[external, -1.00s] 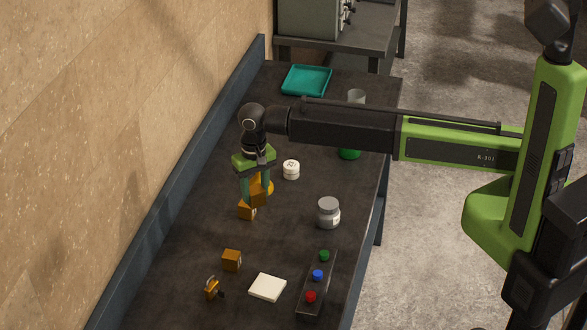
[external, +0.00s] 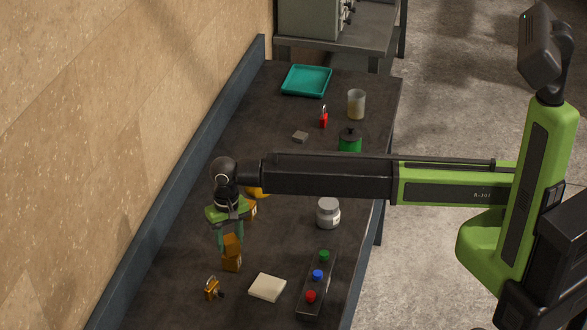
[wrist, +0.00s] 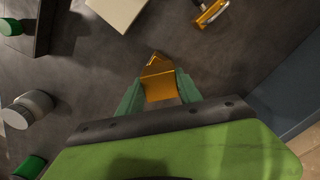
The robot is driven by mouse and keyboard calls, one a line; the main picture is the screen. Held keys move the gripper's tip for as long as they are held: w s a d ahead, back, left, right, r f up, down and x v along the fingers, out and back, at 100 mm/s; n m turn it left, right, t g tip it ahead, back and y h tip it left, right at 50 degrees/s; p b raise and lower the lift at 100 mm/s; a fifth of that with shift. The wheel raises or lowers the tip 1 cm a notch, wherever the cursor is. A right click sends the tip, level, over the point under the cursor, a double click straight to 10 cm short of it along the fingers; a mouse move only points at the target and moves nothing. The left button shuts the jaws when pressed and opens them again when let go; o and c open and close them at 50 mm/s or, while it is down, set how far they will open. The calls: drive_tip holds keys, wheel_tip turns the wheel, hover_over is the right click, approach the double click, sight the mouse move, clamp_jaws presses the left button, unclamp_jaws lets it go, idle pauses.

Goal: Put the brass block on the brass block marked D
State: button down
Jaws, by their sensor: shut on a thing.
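My gripper (external: 230,236) is shut on a brass block (external: 233,243); the held block also shows between the green fingers in the wrist view (wrist: 160,88). A second brass block (external: 232,264) stands on the bench directly below the held one. The two look very close or touching; I cannot tell whether there is a gap. A third brass block (external: 251,211) stands farther back, partly hidden by my arm. I cannot read a letter D on any block.
A brass padlock (external: 212,288) and a white square pad (external: 267,287) lie nearby. A button box (external: 314,290) and a grey jar (external: 328,214) stand to the right. A yellow thing (external: 258,193) is partly behind my arm. A teal tray (external: 306,81) lies at the back.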

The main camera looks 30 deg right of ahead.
sight(227, 242)
drive_tip(key=shift+f, duration=0.5)
drive_tip(key=c, duration=0.8)
unclamp_jaws()
wheel_tip(227, 242, up, 12)
drive_tip(key=p, duration=1.2)
drive_tip(key=shift+r, duration=0.2)
